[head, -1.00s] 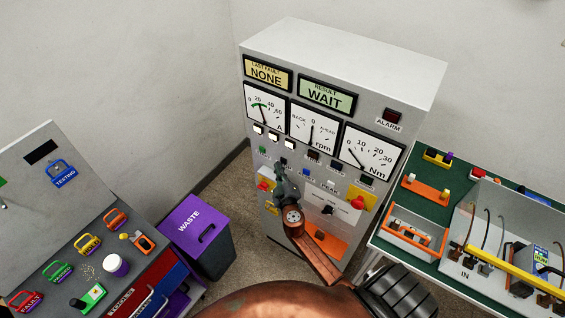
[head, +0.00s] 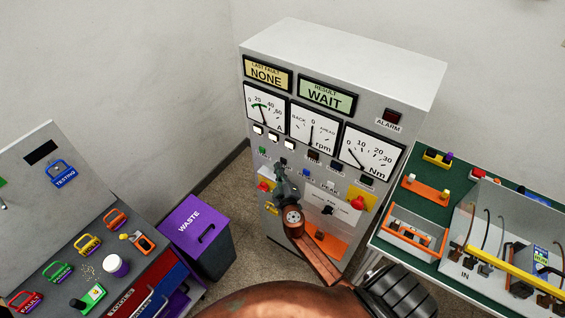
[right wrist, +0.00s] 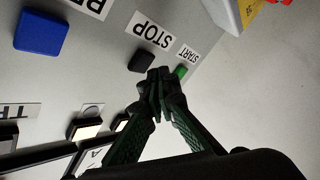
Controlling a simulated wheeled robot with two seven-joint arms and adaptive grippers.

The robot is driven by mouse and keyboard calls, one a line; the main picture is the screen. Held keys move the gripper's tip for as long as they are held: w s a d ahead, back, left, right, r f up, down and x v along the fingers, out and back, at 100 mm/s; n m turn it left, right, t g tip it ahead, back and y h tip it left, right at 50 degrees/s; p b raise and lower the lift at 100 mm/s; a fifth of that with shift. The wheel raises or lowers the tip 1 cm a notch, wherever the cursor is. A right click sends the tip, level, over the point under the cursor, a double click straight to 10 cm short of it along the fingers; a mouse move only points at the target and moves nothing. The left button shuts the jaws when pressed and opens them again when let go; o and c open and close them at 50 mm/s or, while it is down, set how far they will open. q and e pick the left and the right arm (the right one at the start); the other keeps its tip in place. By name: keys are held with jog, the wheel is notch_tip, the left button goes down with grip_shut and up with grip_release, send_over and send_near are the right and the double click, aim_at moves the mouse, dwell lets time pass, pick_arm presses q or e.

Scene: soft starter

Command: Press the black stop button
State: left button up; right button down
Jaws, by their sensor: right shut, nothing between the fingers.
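The black stop button (right wrist: 141,61) sits under the STOP label (right wrist: 153,30) on the grey panel in the right wrist view. The green start button (right wrist: 181,72) is beside it under the START label (right wrist: 188,54). My right gripper (right wrist: 160,78) is shut and empty, its tips close to the black button and partly in front of the green one. Whether the tips touch the panel I cannot tell. In the head view my right gripper (head: 279,172) is at the front of the grey cabinet (head: 350,62), just below the button row. My left gripper is not in view.
A blue button (right wrist: 40,31) is farther left in the wrist view. The cabinet carries a RESULT display (head: 326,95) reading WAIT and yellow boxes with red knobs. A purple waste bin (head: 195,222) stands left; a green-topped bench (head: 430,213) stands right.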

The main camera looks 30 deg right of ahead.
jog(key=shift+d, duration=0.1)
jog(key=shift+w+d, duration=0.2)
jog(key=shift+d, duration=0.1)
jog(key=shift+w+d+b, duration=0.15)
jog(key=shift+d+b, duration=0.25)
jog(key=shift+b, duration=0.05)
dwell(0.9)
dwell(0.3)
jog(key=shift+s+a, duration=0.35)
jog(key=shift+a, duration=0.4)
jog(key=shift+a, duration=0.1)
jog(key=a, duration=0.1)
jog(key=s+a, duration=0.1)
jog(key=a, duration=0.1)
jog(key=s+a+b, duration=0.1)
jog(key=shift+a, duration=0.25)
jog(key=shift+d, duration=0.1)
dwell(0.6)
